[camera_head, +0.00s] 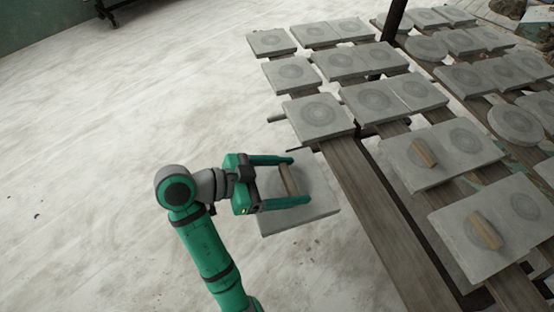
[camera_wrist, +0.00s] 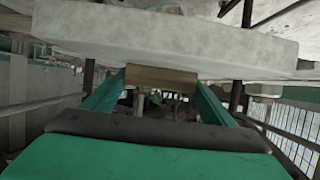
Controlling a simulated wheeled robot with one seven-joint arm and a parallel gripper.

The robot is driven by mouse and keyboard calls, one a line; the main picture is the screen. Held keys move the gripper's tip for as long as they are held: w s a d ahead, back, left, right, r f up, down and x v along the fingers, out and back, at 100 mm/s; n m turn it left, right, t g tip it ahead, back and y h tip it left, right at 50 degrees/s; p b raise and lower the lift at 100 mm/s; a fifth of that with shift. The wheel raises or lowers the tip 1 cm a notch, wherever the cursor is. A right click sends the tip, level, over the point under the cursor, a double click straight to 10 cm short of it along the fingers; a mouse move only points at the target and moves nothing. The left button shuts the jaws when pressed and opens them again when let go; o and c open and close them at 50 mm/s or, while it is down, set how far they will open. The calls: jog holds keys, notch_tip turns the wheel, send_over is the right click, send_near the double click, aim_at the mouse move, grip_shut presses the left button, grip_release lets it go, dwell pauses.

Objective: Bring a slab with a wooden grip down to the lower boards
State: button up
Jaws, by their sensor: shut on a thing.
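My gripper (camera_head: 300,181), with green fingers, is shut on the wooden grip (camera_head: 289,180) of a grey slab (camera_head: 318,205). The slab hangs left of the rack's near boards, over the pale floor in the head view. In the wrist view the wooden grip (camera_wrist: 162,78) sits between the fingers and the slab's edge (camera_wrist: 160,40) spans the top. Two other slabs with wooden grips, one (camera_head: 404,169) and a nearer one (camera_head: 459,232), lie on boards at the right. The lower boards cannot be told apart clearly; a bare wooden board (camera_head: 362,205) runs beside the held slab.
Several plain slabs with round marks, such as one (camera_head: 318,116), lie on the rack boards behind and to the right. A dark post (camera_head: 393,20) rises at the back. The pale floor (camera_head: 120,120) at left is open.

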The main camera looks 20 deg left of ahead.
aim_at(316, 178)
jog(key=shift+d+f, duration=0.15)
jog(key=shift+w+d+f, duration=0.2)
jog(key=shift+w+d, duration=0.75)
jog(key=shift+w, duration=0.3)
jog(key=w+d, duration=0.2)
jog(key=d, duration=0.1)
jog(key=shift+f, duration=0.2)
jog(key=shift+w+d+f, duration=0.25)
jog(key=shift+w+d, duration=1.4)
jog(key=shift+w, duration=0.05)
jog(key=shift+w+d+f, duration=0.3)
jog(key=shift+w+d, duration=1.4)
jog(key=shift+w, duration=0.05)
jog(key=shift+w+d+f, duration=0.25)
jog(key=shift+w+d, duration=1.4)
jog(key=shift+w, duration=0.05)
jog(key=shift+w+d+f, duration=0.15)
jog(key=shift+w+f, duration=0.05)
jog(key=shift+f, duration=0.8)
jog(key=shift+a+f, duration=0.35)
jog(key=shift+f, duration=0.15)
jog(key=shift+s+d+f, duration=0.15)
jog(key=shift+d+f, duration=0.2)
jog(key=shift+d, duration=0.2)
jog(key=shift+a, duration=0.1)
